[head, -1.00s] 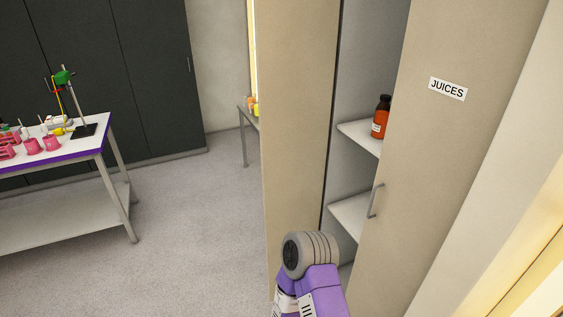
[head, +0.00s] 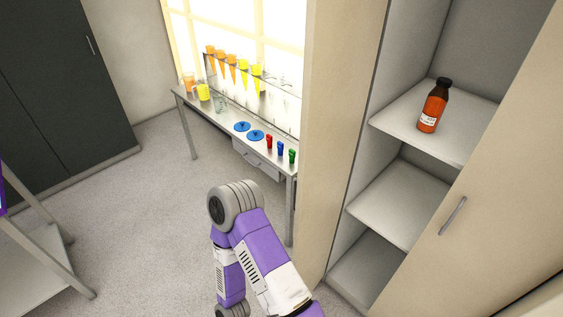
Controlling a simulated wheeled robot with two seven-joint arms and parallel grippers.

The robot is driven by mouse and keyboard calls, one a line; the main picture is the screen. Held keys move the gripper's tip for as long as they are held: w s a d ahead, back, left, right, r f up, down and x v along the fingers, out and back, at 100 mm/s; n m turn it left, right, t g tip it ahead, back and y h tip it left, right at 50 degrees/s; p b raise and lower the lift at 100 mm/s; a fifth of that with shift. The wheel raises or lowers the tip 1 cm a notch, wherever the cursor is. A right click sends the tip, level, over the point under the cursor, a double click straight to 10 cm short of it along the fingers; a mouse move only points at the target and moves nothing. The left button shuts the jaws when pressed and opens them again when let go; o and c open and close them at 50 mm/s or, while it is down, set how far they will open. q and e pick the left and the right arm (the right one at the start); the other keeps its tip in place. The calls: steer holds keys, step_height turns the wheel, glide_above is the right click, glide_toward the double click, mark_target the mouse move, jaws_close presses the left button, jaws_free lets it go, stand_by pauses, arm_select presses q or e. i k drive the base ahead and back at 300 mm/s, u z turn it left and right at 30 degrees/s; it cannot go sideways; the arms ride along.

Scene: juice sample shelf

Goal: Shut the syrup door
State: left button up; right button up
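The beige cabinet stands at the right of the head view with its left bay open. In it is a brown bottle with orange-red contents and a white label (head: 433,108), upright on the upper shelf (head: 395,122). A tall beige panel (head: 338,120) stands at the bay's left edge; I cannot tell if it is the open door or the cabinet side. The right door (head: 490,215), with a grey bar handle (head: 452,215), looks closed. No syrup label shows. One purple arm of mine rises in front of the panel. Neither gripper is in view.
A side table (head: 190,135) by the bright window holds orange and yellow funnels (head: 228,66), blue discs (head: 248,130) and small coloured items. A dark cabinet (head: 60,80) stands at the far left. A table frame (head: 45,240) is at lower left. Grey floor (head: 150,190) between is clear.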

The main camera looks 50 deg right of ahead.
mark_target(342, 38)
steer(key=i, duration=1.75)
steer(key=z, duration=3.85)
steer(key=i, duration=0.5)
steer(key=z, duration=0.1)
steer(key=k, duration=0.65)
steer(key=u, duration=0.05)
